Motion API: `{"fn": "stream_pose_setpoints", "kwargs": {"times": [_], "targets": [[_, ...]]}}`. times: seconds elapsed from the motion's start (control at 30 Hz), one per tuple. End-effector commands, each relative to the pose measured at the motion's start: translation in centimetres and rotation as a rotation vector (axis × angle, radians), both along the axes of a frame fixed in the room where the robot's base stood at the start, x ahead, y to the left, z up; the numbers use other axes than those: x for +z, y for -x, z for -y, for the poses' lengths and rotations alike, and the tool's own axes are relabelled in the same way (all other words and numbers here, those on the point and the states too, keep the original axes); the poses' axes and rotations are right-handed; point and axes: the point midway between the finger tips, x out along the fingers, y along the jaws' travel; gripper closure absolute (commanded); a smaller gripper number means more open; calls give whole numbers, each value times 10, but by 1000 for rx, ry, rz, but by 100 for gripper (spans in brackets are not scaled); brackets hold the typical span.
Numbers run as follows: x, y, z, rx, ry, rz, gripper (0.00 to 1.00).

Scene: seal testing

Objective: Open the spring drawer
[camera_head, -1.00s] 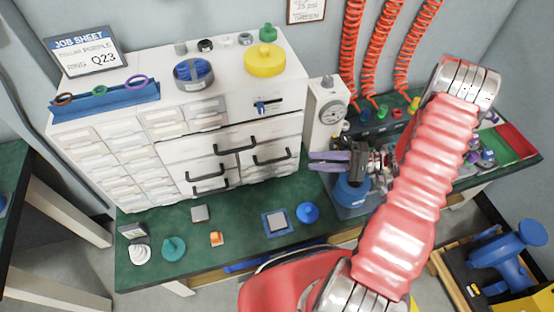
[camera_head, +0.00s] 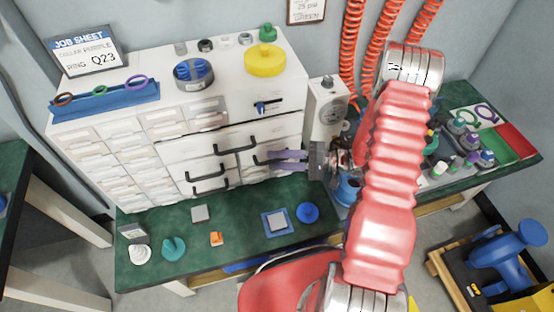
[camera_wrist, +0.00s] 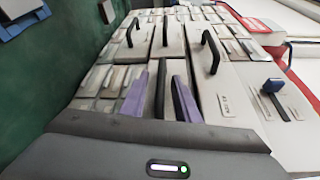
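A white cabinet (camera_head: 285,95) stands on the green bench, with several drawers bearing black bar handles. My gripper (camera_head: 275,157) has purple fingers and reaches left to the right-hand drawer in the middle row. In the wrist view my gripper (camera_wrist: 160,85) is open, with one finger on each side of that drawer's dark handle (camera_wrist: 158,92). Contact with the handle cannot be told. The drawer (camera_head: 288,146) looks shut. Labels are too small to read, so which one is the spring drawer cannot be told.
A wide drawer handle (camera_head: 235,149) lies above, and a blue latch (camera_head: 262,106) sits higher up. A grey gauge box (camera_head: 327,100) stands close right of the cabinet. Small parts, including a blue knob (camera_head: 307,212), lie on the bench in front.

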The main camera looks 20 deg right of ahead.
Motion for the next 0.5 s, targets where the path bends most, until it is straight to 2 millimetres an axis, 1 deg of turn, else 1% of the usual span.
{"fn": "stream_pose_setpoints", "kwargs": {"times": [0.1, 0.33, 0.5], "targets": [[-1, -1, -3, 0, 0, 0, 71], [0, -1, -3, 0, 0, 0, 71], [0, -1, -3, 0, 0, 0, 83]]}}
